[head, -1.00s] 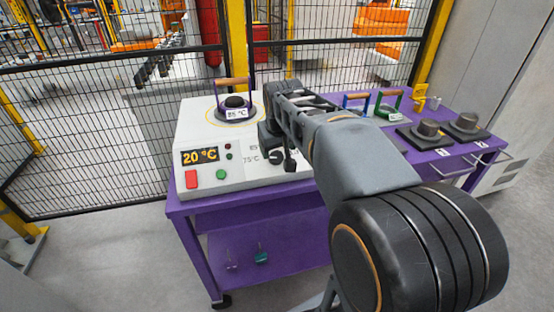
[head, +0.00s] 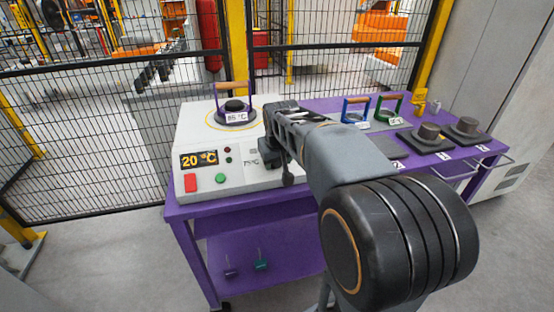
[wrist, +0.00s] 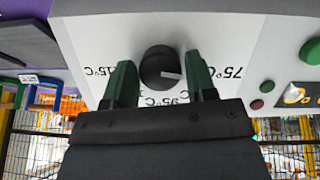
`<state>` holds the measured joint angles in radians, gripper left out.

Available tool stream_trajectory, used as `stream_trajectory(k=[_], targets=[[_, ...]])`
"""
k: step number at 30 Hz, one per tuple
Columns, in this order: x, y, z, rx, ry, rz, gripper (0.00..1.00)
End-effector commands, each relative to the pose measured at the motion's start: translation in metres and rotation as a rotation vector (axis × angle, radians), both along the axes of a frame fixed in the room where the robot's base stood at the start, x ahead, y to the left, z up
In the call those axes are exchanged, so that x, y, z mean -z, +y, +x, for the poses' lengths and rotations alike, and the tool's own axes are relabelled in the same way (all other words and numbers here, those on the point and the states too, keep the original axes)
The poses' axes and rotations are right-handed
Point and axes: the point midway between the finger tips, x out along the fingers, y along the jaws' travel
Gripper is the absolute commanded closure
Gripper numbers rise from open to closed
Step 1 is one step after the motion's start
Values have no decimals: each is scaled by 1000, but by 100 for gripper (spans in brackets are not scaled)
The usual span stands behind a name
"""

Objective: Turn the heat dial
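The heat dial (wrist: 160,67) is a round black knob with a pale pointer mark, on the white front panel of the heater (head: 205,140). In the wrist view the panel appears upside down, with labels 75°C to the right, 95°C below and 115°C to the left; the mark points roughly right. My gripper (wrist: 161,80) is open, its two green fingers on either side of the dial with narrow gaps; I cannot tell whether either touches. In the head view my gripper (head: 272,150) is at the panel and hides the dial. The display (head: 199,159) reads 20 °C.
A red button (head: 190,182) and a green button (head: 220,178) are on the panel. A black ring-shaped part with a handle, tagged 85 °C (head: 236,117), sits on top. Blue and green handled tools (head: 355,110) and dark blocks stand right on the purple cart (head: 400,165). A mesh fence stands behind.

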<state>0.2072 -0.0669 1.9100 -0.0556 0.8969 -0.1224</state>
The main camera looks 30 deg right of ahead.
Motion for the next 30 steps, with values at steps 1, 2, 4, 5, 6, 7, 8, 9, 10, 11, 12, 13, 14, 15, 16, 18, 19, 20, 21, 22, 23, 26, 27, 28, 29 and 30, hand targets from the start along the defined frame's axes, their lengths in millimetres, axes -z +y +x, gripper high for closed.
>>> stream_trajectory(k=[1, 2, 4, 5, 6, 7, 8, 9, 10, 11, 12, 13, 14, 15, 16, 18, 19, 20, 21, 22, 23, 26, 27, 28, 29, 30], targets=[[0, 0, 0, 0, 0, 0, 53], [0, 0, 0, 0, 0, 0, 56], [0, 0, 0, 0, 0, 0, 63], [0, 0, 0, 0, 0, 0, 66], [0, 0, 0, 0, 0, 0, 70], [0, 0, 0, 0, 0, 0, 73], [0, 0, 0, 0, 0, 0, 75], [0, 0, 0, 0, 0, 0, 79], [0, 0, 0, 0, 0, 0, 80], [0, 0, 0, 1, 0, 0, 80], [0, 0, 0, 1, 0, 2, 80], [0, 0, 0, 4, -1, 4, 80], [0, 0, 0, 7, -1, 6, 80], [-1, 0, 0, 13, -2, 12, 80], [-1, 0, 0, 20, -3, 17, 80], [-1, 0, 0, 40, -7, 33, 80], [-1, 0, 0, 52, -9, 43, 80], [-1, 0, 0, 66, -11, 54, 80], [-1, -1, 0, 85, -14, 70, 80], [-1, -1, 0, 101, -17, 82, 80], [-1, -1, 0, 118, -20, 97, 80], [-2, -1, 0, 179, -30, 148, 80], [-1, -1, 0, 205, -35, 169, 80], [-1, -1, 0, 224, -38, 184, 80], [-1, -1, 0, 244, -42, 200, 80], [-1, -1, 0, 267, -45, 219, 80]])
